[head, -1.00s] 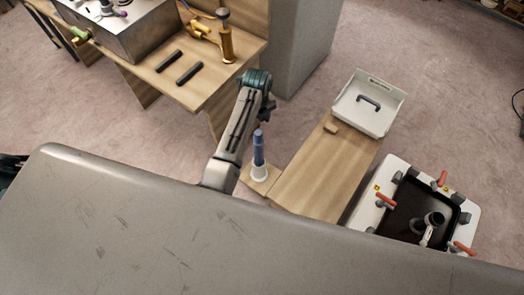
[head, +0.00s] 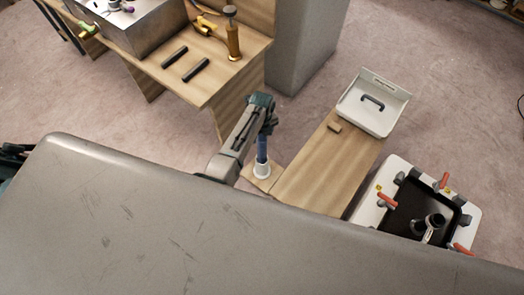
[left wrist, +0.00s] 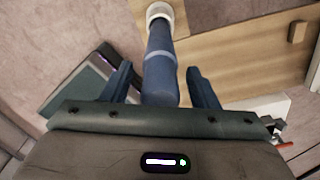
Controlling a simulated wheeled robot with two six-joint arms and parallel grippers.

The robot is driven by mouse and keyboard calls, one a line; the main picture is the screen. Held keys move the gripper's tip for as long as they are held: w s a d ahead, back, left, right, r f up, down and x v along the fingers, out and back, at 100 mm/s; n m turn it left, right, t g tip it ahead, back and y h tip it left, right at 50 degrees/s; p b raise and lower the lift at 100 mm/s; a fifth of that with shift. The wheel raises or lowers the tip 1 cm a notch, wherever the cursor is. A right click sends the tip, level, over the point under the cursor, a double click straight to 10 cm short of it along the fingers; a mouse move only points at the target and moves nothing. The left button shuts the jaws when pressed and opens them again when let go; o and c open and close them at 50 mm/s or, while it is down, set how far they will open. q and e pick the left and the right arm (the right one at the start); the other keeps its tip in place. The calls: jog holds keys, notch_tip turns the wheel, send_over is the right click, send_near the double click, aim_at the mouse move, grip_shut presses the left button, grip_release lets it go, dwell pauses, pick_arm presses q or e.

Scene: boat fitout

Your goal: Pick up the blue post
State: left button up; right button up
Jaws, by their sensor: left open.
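The blue post (head: 262,150) stands upright in a white round holder (head: 262,170) at the left end of the low wooden bench. In the head view its top is partly hidden by my left gripper (head: 268,122). In the left wrist view the blue post (left wrist: 160,72) runs between the two open fingers of my left gripper (left wrist: 161,85), with gaps on both sides. Its near end is close to the palm. The white holder (left wrist: 159,12) shows at its far end. My right gripper is not in view.
A wooden table (head: 215,80) with two black bars stands at the back left.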

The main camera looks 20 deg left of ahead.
pick_arm(q)
grip_shut()
jog(key=shift+r, duration=0.1)
dwell(0.3)
jog(key=shift+r, duration=0.6)
notch_tip(320, 180, up, 17)
jog(key=b, duration=0.1)
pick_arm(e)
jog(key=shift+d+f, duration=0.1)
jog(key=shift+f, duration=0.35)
pick_arm(q)
jog(key=shift+f, duration=0.2)
